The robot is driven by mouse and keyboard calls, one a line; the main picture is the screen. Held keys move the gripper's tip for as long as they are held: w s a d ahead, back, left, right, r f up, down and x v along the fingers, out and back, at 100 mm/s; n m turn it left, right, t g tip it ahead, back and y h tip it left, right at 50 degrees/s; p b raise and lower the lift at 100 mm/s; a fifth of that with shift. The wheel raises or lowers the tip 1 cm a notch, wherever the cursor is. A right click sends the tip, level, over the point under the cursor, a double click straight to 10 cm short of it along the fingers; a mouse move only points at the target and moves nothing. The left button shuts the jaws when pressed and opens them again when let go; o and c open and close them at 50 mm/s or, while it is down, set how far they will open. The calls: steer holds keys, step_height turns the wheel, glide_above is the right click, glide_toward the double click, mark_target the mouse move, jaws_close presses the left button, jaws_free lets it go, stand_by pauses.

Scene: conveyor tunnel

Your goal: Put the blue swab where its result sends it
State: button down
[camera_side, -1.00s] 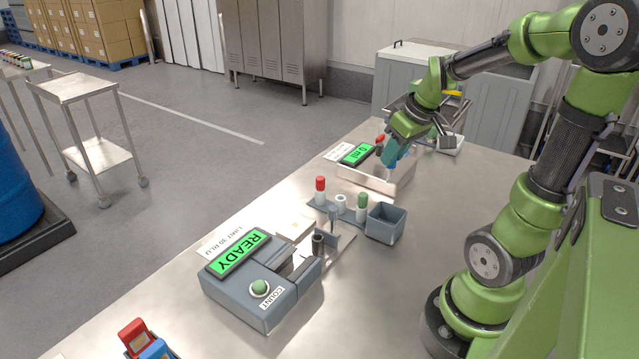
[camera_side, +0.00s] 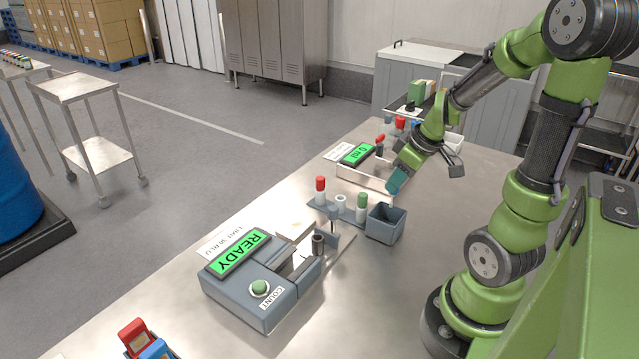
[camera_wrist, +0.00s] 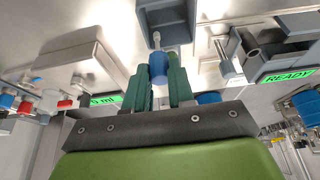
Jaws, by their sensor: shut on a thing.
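My gripper (camera_side: 399,180) is above the bench, behind and above the grey open bin (camera_side: 386,224). In the wrist view my gripper (camera_wrist: 160,88) is shut on the blue swab (camera_wrist: 158,68), with its blue cap between the teal fingers and its pale end pointing toward the bin (camera_wrist: 167,22). The swab cannot be made out in the side view. The grey reader (camera_side: 262,288) shows READY on its green display (camera_side: 238,253) and has a green COUNT button (camera_side: 260,288). A dark-rimmed tube holder (camera_side: 318,242) stands at its right end.
A rack with a red-capped tube (camera_side: 320,190), a white ring (camera_side: 341,202) and a green-capped tube (camera_side: 362,205) stands left of the bin. A 0 ml display (camera_side: 358,154) is behind. Red and blue holders (camera_side: 148,340) sit at the front left.

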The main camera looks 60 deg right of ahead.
steer(key=shift+f, duration=0.1)
steer(key=c, duration=0.9)
jaws_free()
steer(key=v, duration=1.7)
